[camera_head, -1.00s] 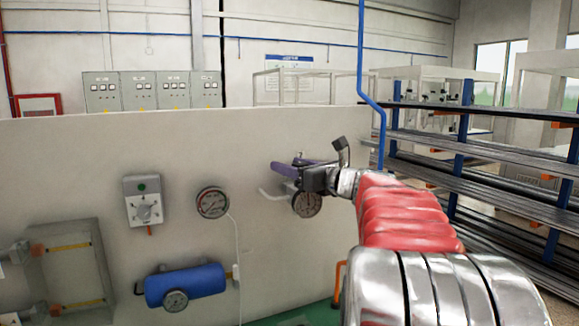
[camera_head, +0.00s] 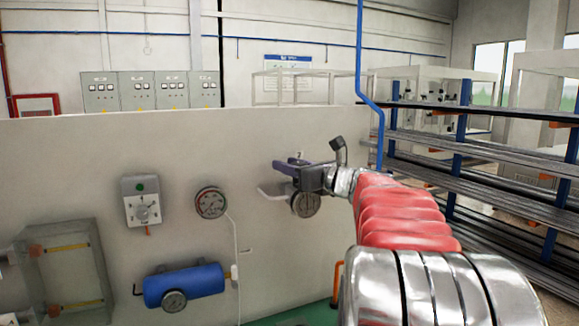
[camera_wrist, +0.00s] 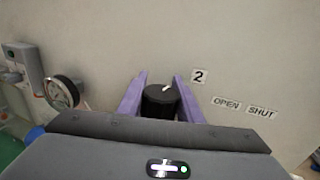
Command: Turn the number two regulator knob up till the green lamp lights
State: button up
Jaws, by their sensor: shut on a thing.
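The number two regulator knob (camera_wrist: 160,102) is a black round knob with a white pointer mark, seen in the wrist view beside a "2" label (camera_wrist: 199,76). My gripper (camera_wrist: 159,88) has its two purple fingers on either side of the knob and is shut on it. In the head view my gripper (camera_head: 284,168) is at the pale wall panel, and its fingers hide the knob. A round gauge (camera_head: 306,204) hangs just below it. A green lamp (camera_head: 140,187) tops a white dial box (camera_head: 144,208) to the left; it looks dark green, and I cannot tell if it is lit.
Another gauge (camera_head: 211,203) and a blue cylinder (camera_head: 186,286) are on the panel to the left. "OPEN" (camera_wrist: 226,103) and "SHUT" (camera_wrist: 262,112) labels are right of the knob. A blue pipe (camera_head: 361,60) and racks of bars (camera_head: 480,150) stand to the right.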

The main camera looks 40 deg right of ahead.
jog(key=shift+h, duration=0.3)
jog(key=shift+d+m+h, duration=0.2)
jog(key=shift+m+h, duration=0.4)
jog(key=o, duration=1)
jog(key=shift+o, duration=0.2)
jog(key=shift+s, duration=0.1)
jog(key=s+a, duration=0.2)
jog(key=s, duration=1.1)
jog(key=shift+s, duration=0.3)
